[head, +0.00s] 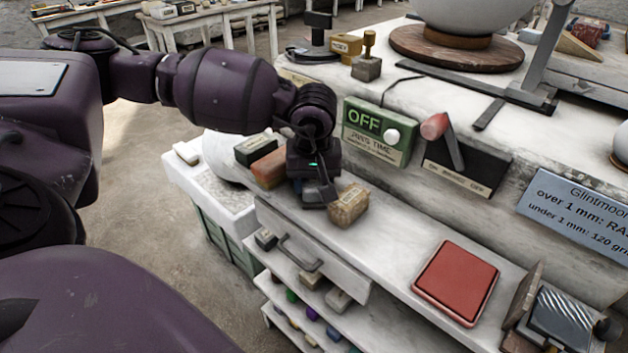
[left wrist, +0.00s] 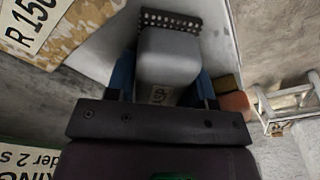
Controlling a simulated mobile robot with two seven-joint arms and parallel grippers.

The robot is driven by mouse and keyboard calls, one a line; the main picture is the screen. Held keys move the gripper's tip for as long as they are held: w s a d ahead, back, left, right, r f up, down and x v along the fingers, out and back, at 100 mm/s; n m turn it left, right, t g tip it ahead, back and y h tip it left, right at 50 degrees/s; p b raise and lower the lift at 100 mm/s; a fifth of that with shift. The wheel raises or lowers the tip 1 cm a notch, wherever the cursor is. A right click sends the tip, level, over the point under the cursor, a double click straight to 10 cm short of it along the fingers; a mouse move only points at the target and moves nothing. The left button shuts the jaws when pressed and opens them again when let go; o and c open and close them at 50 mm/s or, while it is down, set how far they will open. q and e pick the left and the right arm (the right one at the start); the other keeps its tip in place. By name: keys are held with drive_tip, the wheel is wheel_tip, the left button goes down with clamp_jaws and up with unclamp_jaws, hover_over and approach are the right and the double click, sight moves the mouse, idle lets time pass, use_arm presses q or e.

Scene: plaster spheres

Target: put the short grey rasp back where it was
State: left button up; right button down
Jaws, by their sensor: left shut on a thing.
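My left gripper (head: 318,194) is low over the white upper shelf of the bench, beside a speckled tan block (head: 348,206). In the left wrist view its blue fingers (left wrist: 163,88) are shut on a short grey rasp (left wrist: 168,58). The rasp has a rounded grey body, a dark perforated strip at its far end and a label partly reading "SP". In the head view the gripper mostly hides the rasp, and I cannot tell whether it touches the shelf. My right gripper is in neither view.
A reddish block (head: 268,169) and a dark labelled block (head: 256,149) stand left of the gripper. The tan block also shows in the left wrist view (left wrist: 68,38). A red pad (head: 456,281) lies farther right, past bare shelf. The green OFF sign (head: 376,132) stands behind.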

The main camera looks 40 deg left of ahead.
sight(314, 180)
use_arm(q)
drive_tip(key=o, duration=1)
drive_tip(key=shift+r, duration=0.55)
drive_tip(key=r, duration=0.3)
drive_tip(key=r+p, duration=0.1)
drive_tip(key=r, duration=0.3)
drive_tip(key=s+d+r, duration=0.1)
drive_tip(key=r, duration=0.3)
